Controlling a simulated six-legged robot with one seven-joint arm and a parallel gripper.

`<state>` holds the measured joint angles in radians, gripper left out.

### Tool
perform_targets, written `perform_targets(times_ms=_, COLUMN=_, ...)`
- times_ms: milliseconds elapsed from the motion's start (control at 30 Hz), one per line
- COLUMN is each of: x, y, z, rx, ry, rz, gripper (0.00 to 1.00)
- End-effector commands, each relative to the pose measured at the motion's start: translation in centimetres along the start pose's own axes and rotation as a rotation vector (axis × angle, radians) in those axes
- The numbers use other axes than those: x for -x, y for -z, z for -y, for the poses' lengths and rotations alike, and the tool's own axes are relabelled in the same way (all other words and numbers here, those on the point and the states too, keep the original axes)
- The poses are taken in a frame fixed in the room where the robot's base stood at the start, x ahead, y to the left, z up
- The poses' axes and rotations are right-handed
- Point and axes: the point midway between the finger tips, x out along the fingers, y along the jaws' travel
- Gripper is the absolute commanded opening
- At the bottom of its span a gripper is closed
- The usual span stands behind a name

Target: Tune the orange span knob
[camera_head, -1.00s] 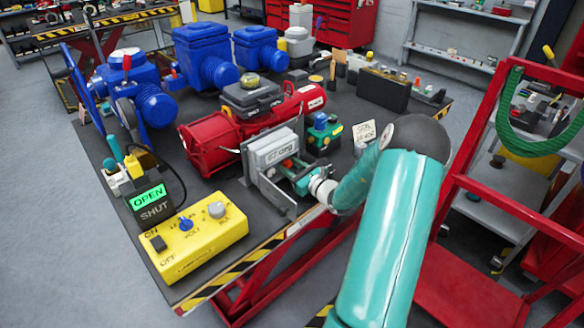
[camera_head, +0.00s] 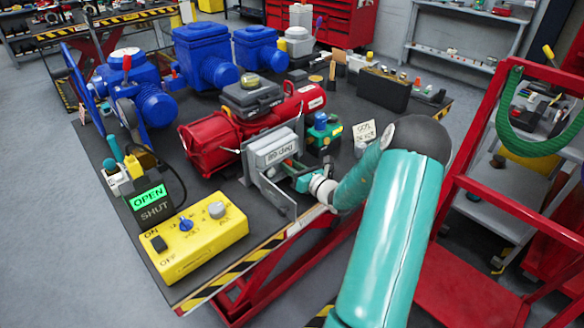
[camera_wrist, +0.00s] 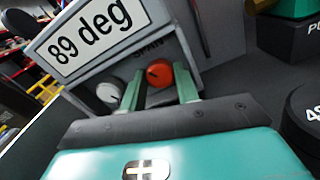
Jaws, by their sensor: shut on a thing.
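The orange span knob (camera_wrist: 159,73) sits on the face of a grey box (camera_head: 250,172), just below its display (camera_wrist: 97,35). The display reads "89 deg" in the wrist view. A "SPAN" label above the knob is partly hidden by the display housing. My gripper (camera_wrist: 158,84) is shut on the orange knob, with one green finger on each side of it. A white knob (camera_wrist: 108,95) is left of the fingers, apart from them. In the head view my gripper (camera_head: 304,178) reaches the box's front from the right, and the orange knob is hard to make out.
A yellow control box (camera_head: 200,245) stands at the table's front left. A red actuator (camera_head: 215,145) lies behind the grey box. A small green-blue device (camera_head: 323,132) and a white card (camera_head: 364,132) stand to the right. A red cart (camera_head: 475,190) is close beside my arm.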

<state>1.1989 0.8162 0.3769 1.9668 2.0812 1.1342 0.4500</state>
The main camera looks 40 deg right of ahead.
Motion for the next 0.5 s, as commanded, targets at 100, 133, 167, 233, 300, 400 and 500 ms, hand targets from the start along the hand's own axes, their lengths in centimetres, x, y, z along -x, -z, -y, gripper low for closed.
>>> perform_targets(times_ms=100, x=0.08, y=0.03, z=0.05, rx=-0.069, ry=0.001, rz=-0.001, gripper=0.08)
perform_targets(times_ms=133, x=0.08, y=0.03, z=0.05, rx=-0.084, ry=0.001, rz=-0.001, gripper=0.08)
perform_targets(times_ms=167, x=0.08, y=0.03, z=0.05, rx=-0.098, ry=0.001, rz=-0.001, gripper=0.08)
perform_targets(times_ms=233, x=0.09, y=0.03, z=0.06, rx=-0.127, ry=0.001, rz=-0.001, gripper=0.08)
perform_targets(times_ms=300, x=0.09, y=0.04, z=0.07, rx=-0.148, ry=0.001, rz=-0.001, gripper=0.08)
perform_targets(times_ms=400, x=0.10, y=0.04, z=0.07, rx=-0.168, ry=0.001, rz=-0.001, gripper=0.08)
perform_targets(times_ms=500, x=0.10, y=0.05, z=0.07, rx=-0.177, ry=0.001, rz=-0.001, gripper=0.08)
